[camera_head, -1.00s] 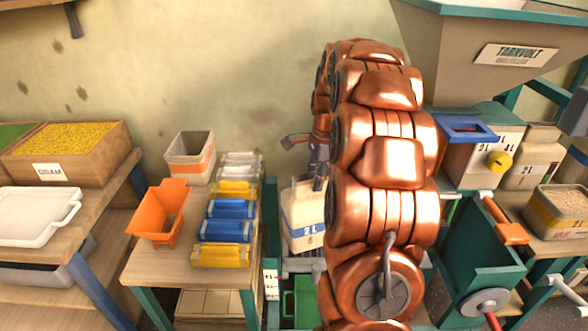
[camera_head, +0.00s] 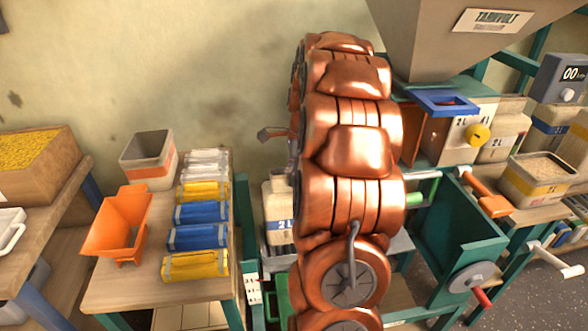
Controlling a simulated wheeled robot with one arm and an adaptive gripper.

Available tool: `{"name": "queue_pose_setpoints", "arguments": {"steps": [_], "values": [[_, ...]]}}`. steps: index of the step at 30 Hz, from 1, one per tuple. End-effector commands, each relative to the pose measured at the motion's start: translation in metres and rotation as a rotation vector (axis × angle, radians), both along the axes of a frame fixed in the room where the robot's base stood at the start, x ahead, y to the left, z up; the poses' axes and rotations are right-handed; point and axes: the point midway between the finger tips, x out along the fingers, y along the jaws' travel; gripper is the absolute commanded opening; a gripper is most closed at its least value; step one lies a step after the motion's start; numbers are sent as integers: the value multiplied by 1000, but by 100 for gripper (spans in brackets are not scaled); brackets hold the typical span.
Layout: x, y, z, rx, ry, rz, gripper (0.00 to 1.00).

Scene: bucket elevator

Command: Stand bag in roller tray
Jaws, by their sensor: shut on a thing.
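A cream bag (camera_head: 279,215) with a blue band and a "2L" mark is upright, left of my copper arm. The arm hides its right side. My gripper (camera_head: 293,158) is mostly hidden behind the arm at the bag's top and is shut on it. A grey tray (camera_head: 399,244), seemingly the roller tray, shows right of the arm, with a small part beneath the bag at left. I cannot tell whether the bag's base touches it.
An orange scoop (camera_head: 117,222), an open bin (camera_head: 149,160) and several wrapped rolls (camera_head: 202,213) cover the table at left. A green frame (camera_head: 462,215) with a crank stands at right, below a large hopper (camera_head: 440,35). More bags (camera_head: 503,135) stand at far right.

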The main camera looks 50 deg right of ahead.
Motion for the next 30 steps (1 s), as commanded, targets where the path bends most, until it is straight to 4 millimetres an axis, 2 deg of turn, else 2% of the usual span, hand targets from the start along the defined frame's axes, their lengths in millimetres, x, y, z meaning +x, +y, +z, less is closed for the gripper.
{"name": "queue_pose_setpoints", "arguments": {"steps": [18,30], "values": [[0,0,-47,1,-1,0,0],[0,0,-51,0,0,0,0]]}}
